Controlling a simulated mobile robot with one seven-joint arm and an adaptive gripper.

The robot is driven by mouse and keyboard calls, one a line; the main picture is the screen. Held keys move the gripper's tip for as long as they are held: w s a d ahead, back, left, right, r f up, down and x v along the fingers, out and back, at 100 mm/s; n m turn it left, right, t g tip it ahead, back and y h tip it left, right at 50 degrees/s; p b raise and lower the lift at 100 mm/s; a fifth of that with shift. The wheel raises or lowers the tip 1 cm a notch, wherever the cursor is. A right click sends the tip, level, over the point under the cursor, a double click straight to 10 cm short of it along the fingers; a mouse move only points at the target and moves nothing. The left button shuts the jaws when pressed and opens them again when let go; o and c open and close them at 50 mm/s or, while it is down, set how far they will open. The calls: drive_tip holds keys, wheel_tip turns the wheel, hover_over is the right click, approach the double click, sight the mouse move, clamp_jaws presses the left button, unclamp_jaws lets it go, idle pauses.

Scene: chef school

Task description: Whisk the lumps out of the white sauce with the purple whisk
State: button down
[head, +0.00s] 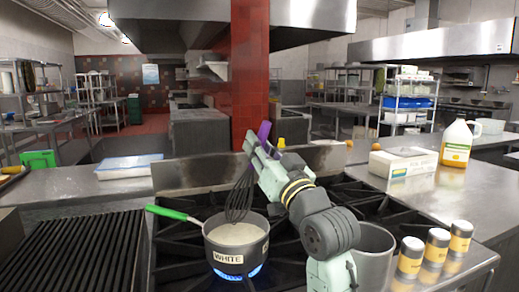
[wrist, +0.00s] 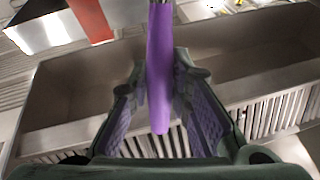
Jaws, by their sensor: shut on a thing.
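The purple whisk (head: 240,196) has a purple handle and dark wires. It hangs nearly upright, slightly tilted, with its wire end at the far rim of the pot; I cannot tell whether it touches the sauce. My gripper (head: 262,146) is shut on the handle, above and right of the pot. In the wrist view the purple handle (wrist: 159,85) runs between the fingers of my gripper (wrist: 160,72). The grey pot (head: 228,257), labelled WHITE, stands on a lit blue burner, its green handle pointing left. Pale white sauce (head: 236,234) shows inside; lumps are too small to tell.
A grey metal pot (head: 374,250) stands right of my arm, beside several yellow-labelled shakers (head: 437,243). A ribbed grill (head: 85,255) lies left. A lidded container (head: 128,166) is behind left.

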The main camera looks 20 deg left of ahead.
sight(263, 133)
drive_tip(key=r+p, duration=0.2)
drive_tip(key=r, duration=0.2)
drive_tip(key=shift+a, duration=0.2)
drive_tip(key=shift+d+r, duration=0.15)
drive_tip(key=shift+r, duration=1)
